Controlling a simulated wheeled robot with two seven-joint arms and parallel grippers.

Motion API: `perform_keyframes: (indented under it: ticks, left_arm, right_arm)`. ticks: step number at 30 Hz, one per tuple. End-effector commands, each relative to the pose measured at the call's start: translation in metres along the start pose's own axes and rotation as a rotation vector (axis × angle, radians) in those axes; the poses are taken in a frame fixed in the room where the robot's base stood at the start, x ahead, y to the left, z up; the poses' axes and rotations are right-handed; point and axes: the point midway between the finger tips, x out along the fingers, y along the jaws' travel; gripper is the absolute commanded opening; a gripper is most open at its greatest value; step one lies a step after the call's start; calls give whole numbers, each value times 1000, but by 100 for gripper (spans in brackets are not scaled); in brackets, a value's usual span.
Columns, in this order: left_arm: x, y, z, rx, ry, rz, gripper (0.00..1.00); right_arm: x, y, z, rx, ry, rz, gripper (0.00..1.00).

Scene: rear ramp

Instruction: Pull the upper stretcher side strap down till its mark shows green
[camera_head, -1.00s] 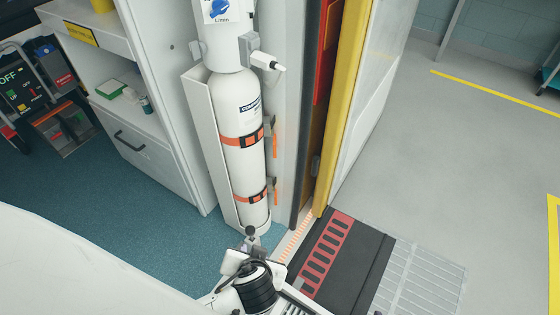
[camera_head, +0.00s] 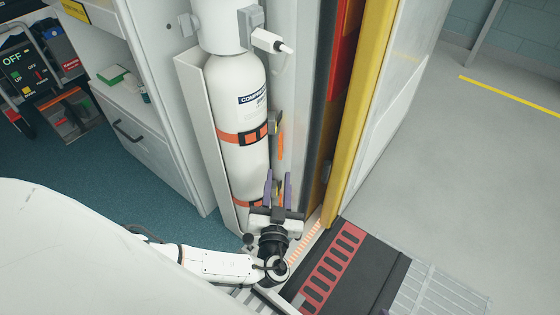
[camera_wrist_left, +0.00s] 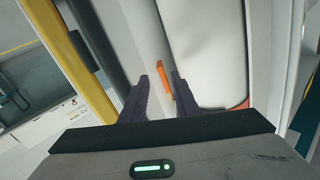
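The white cylinder (camera_head: 240,90) stands upright with two orange straps around it. The upper strap (camera_head: 231,138) has a dark buckle, and an orange tail (camera_head: 280,147) hangs at its right. The lower strap (camera_head: 240,203) is partly hidden behind my left gripper (camera_head: 278,180). That gripper points up, its dark purple fingers apart and empty, below the upper tail. In the left wrist view an orange strip (camera_wrist_left: 163,70) lies just beyond the open fingers (camera_wrist_left: 160,84); I cannot tell which strap it belongs to. I can make out no green mark on the strap. My right gripper is out of view.
A yellow post (camera_head: 352,130) and a dark door edge stand right of the cylinder. A black ramp with a red ladder pattern (camera_head: 332,266) lies below them. A white cabinet (camera_head: 150,140) stands at left. Blue floor is clear between.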

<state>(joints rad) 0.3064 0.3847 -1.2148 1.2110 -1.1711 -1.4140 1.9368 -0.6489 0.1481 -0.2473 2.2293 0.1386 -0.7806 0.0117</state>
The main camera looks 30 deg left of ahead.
Motion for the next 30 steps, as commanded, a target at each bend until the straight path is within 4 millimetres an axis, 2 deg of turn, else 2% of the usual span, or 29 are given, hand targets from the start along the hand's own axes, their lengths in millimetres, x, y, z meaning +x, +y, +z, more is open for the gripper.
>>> perform_keyframes:
  ticks: [3,10,15,23,28,30]
  left_arm:
    - [26,0,0,0,4,-2,28]
    - [60,0,1,1,0,0,28]
    - [71,0,1,0,-2,0,28]
    - [72,0,1,0,-3,0,28]
    - [72,0,1,0,-2,0,3]
    - [72,0,1,0,-2,1,0]
  right_arm:
    - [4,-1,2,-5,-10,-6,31]
    - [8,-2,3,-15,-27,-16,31]
    - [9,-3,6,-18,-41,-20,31]
    - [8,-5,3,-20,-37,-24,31]
    - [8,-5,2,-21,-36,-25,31]
    - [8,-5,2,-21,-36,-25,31]
